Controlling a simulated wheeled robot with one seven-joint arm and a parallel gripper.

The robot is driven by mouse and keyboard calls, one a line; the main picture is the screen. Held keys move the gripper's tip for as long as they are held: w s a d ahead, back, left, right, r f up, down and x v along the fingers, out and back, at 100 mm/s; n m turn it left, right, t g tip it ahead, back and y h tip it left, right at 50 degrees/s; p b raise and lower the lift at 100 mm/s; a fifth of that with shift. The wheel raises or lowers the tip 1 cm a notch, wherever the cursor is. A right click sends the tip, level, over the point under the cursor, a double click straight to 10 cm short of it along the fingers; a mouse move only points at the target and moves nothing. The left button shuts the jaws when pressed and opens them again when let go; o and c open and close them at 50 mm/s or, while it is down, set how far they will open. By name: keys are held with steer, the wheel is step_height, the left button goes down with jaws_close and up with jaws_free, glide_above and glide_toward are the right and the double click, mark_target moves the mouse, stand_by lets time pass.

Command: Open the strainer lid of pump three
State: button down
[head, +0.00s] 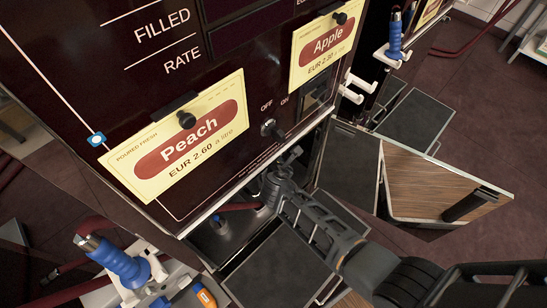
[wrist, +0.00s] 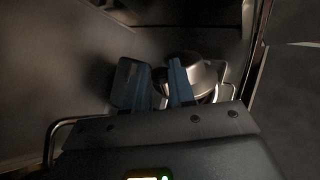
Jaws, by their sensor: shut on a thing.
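My arm reaches from the bottom right into the dark lower bay of the pump under the Peach (head: 186,165) and Apple (head: 325,42) cards; no pump number is readable. In the wrist view my gripper (wrist: 160,84) has two blue fingers with a narrow gap between them. A round, shiny metal part (wrist: 202,72), which looks like the strainer lid, sits right behind and beside the right finger. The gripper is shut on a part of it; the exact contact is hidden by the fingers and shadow. In the head view the fingertips are hidden in the bay.
An open wood-panelled door (head: 428,178) with a dark handle stands at the right. A dispensing nozzle with a blue grip (head: 128,268) sits at the lower left; another blue-gripped nozzle (head: 394,38) hangs at the top. In the wrist view dark bay walls stand close on the left.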

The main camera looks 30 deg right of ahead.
steer(key=c, duration=0.9)
jaws_free()
steer(key=shift+c, duration=0.2)
steer(key=s+a+r, duration=0.3)
steer(key=s+a, duration=0.5)
steer(key=s, duration=0.5)
steer(key=shift+s+a, duration=0.2)
steer(key=shift+s, duration=0.1)
